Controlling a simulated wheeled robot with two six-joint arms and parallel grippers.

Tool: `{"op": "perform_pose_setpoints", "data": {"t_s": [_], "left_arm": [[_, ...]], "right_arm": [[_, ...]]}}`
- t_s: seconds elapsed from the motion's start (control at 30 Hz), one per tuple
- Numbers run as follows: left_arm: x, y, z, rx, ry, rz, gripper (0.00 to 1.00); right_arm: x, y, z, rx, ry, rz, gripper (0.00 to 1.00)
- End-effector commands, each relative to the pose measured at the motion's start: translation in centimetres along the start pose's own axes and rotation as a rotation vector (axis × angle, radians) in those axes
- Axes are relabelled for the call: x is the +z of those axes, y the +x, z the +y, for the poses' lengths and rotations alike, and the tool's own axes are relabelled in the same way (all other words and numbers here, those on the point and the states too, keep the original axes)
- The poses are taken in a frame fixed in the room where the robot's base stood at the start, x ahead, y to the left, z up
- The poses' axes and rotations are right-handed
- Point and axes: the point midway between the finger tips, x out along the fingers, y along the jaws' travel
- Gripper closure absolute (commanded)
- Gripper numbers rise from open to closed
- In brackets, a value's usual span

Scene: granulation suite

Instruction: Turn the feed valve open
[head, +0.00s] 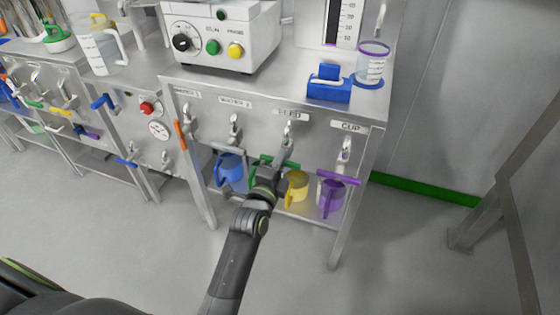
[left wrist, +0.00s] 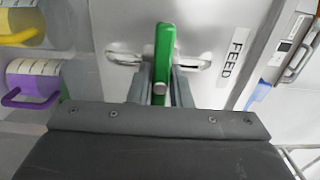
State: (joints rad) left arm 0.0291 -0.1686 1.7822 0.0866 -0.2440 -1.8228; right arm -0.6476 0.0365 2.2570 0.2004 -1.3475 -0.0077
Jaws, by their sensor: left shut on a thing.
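The feed valve's handle is a green bar (head: 289,164) below the "FEED" label (head: 291,114) on the metal front panel. It lies crosswise to its metal spout (head: 288,134). My left gripper (head: 265,178) reaches it from below. In the left wrist view the fingers of my left gripper (left wrist: 161,88) stand on both sides of the green bar (left wrist: 165,45) and are shut on it. The "FEED" label (left wrist: 230,54) shows beside it. Part of the bar is hidden by the gripper in the head view. My right gripper is not in view.
A blue jug (head: 229,168), a yellow jug (head: 297,186) and a purple jug (head: 331,199) stand below the neighbouring spouts. A purple handle (head: 338,177) is close on the right. A control box (head: 220,40) and a blue block (head: 329,88) stand on top. The floor in front is clear.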

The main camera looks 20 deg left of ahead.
Motion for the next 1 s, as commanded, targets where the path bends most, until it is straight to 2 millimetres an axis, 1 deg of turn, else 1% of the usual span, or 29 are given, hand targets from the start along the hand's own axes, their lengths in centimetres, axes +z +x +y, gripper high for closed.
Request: {"op": "perform_pose_setpoints", "data": {"t_s": [0.03,0.07,0.27,0.47,0.67,0.83,1.0], "left_arm": [[0.0,0.0,0.0,0.001,0.000,0.000,0.97],[0.0,0.0,0.0,0.001,0.000,0.000,1.00],[0.0,0.0,0.0,0.001,-0.007,0.000,1.00],[0.0,0.0,0.0,0.002,-0.062,0.000,1.00],[0.0,0.0,-0.1,0.002,-0.192,0.001,1.00],[0.0,0.0,-0.1,0.003,-0.345,0.001,1.00],[0.0,0.0,-0.1,0.003,-0.507,0.000,1.00]], "right_arm": [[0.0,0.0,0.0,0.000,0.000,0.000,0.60],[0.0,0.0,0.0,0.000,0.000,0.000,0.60],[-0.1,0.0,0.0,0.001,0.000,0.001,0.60],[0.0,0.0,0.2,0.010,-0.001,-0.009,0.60],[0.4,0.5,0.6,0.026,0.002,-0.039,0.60],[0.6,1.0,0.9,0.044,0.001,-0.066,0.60],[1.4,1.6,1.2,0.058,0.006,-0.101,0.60]]}}
